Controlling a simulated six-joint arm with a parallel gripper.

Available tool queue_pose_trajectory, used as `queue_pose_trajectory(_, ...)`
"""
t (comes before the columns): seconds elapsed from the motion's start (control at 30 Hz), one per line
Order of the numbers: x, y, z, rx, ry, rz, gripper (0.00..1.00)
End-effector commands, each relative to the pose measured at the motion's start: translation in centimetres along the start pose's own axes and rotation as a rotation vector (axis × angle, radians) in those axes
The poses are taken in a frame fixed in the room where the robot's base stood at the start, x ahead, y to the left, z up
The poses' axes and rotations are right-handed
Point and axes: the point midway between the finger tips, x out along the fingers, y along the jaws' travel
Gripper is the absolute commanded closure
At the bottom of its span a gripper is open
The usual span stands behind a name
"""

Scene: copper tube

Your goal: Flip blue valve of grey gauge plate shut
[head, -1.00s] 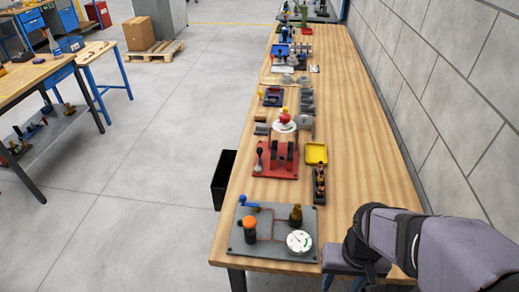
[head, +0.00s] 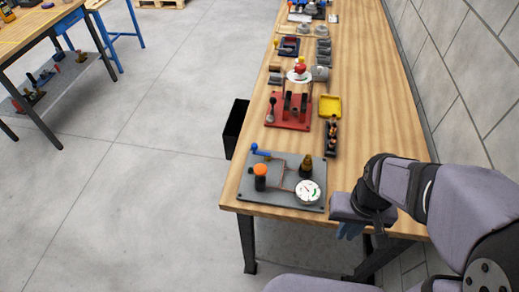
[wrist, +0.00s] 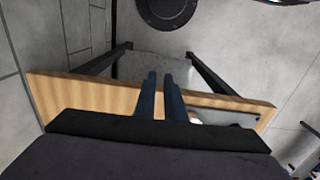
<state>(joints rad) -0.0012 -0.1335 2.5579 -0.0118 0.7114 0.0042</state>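The grey gauge plate (head: 278,200) lies flat at the near end of the long bench in the head view. The blue valve (head: 260,151) is at its far left corner, with its handle pointing right. The plate also holds an orange-capped knob (head: 260,172), a brass fitting (head: 306,167) and a white dial gauge (head: 308,192). My gripper (head: 348,232) points down beside the near bench edge, right of the plate and apart from it. In the wrist view, its two blue fingers (wrist: 160,76) are slightly apart with nothing between them. Part of the plate (wrist: 240,119) shows there; the valve cannot be made out.
A red plate with levers (head: 283,123), a yellow tray (head: 330,105) and a dark rack (head: 331,138) stand beyond the gauge plate. A block wall (head: 470,90) runs along the right. A black bin (head: 236,127) stands left of the bench. Air above the gauge plate is clear.

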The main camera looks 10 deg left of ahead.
Motion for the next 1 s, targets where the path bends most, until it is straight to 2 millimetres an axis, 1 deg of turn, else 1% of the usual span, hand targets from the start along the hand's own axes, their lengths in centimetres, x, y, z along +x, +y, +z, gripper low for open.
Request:
queue_pose_trajectory(0.07, -0.1, 0.3, -0.5, -0.018, 0.013, 0.015, 1.00)
queue_pose_trajectory(0.17, -0.4, 0.9, -1.9, -0.060, 0.048, 0.050, 1.00)
queue_pose_trajectory(0.27, -0.8, 1.8, -4.0, -0.129, 0.103, 0.102, 1.00)
queue_pose_trajectory(0.37, -1.6, 2.4, -7.0, -0.230, 0.180, 0.160, 1.00)
queue_pose_trajectory(0.4, -2.0, 2.5, -8.4, -0.277, 0.216, 0.182, 1.00)
queue_pose_trajectory(0.47, -2.6, 2.4, -10.6, -0.354, 0.272, 0.211, 1.00)
queue_pose_trajectory(0.53, -3.4, 1.8, -13.1, -0.452, 0.338, 0.238, 1.00)
queue_pose_trajectory(0.6, -4.1, 0.9, -15.4, -0.551, 0.403, 0.255, 1.00)
queue_pose_trajectory(0.67, -4.7, -0.3, -17.2, -0.641, 0.454, 0.262, 1.00)
queue_pose_trajectory(0.7, -5.1, -1.3, -18.3, -0.702, 0.489, 0.263, 1.00)
queue_pose_trajectory(0.77, -5.6, -2.8, -19.7, -0.796, 0.537, 0.258, 1.00)
queue_pose_trajectory(0.8, -5.9, -4.0, -20.6, -0.858, 0.567, 0.250, 1.00)
queue_pose_trajectory(0.87, -6.3, -6.0, -21.5, -0.956, 0.608, 0.234, 1.00)
queue_pose_trajectory(0.9, -6.5, -7.3, -22.0, -1.020, 0.635, 0.219, 1.00)
queue_pose_trajectory(0.97, -6.7, -9.3, -22.4, -1.118, 0.667, 0.191, 1.00)
queue_pose_trajectory(1.0, -6.8, -10.7, -22.6, -1.181, 0.686, 0.170, 1.00)
